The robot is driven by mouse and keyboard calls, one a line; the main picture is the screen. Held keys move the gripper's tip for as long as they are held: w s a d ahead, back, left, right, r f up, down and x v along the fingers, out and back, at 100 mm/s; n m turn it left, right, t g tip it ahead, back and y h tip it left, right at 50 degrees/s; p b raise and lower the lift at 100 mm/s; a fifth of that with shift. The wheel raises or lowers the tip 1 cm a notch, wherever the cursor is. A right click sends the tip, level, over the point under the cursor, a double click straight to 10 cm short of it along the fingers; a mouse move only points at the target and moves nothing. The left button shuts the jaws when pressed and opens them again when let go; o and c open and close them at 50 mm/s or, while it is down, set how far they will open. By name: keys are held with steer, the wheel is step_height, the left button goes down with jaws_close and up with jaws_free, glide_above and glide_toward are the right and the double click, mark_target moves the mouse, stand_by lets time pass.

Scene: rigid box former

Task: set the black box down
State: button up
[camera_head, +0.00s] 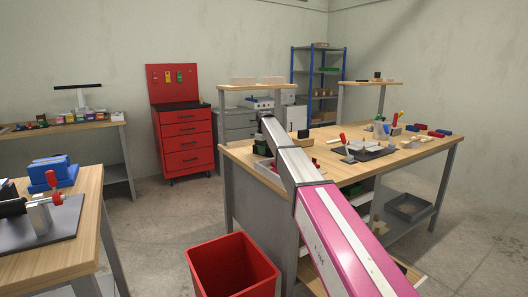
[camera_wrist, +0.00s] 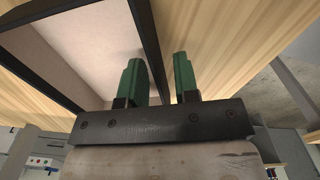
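The black box shows in the wrist view as thin black walls (camera_wrist: 141,32) around a pale, empty-looking inside. It fills the upper left of that view over light wood, and only part of it is in frame. My gripper (camera_wrist: 160,78) has two green fingers. They stand apart on either side of one black wall, the left finger on the inner side and the right on the outer. A strip of wood shows between the wall and the right finger. In the head view my arm hides most of this spot, and I cannot make out the box clearly there.
The wooden workbench (camera_head: 415,155) holds a dark plate (camera_head: 375,152) with a red-handled clamp, and several small coloured blocks on its right. A red bin (camera_head: 232,268) stands on the floor in front. Another bench (camera_head: 60,235) is at the left. A red tool cabinet (camera_head: 185,140) stands behind.

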step_height(320, 180, up, 12)
stand_by(0.5)
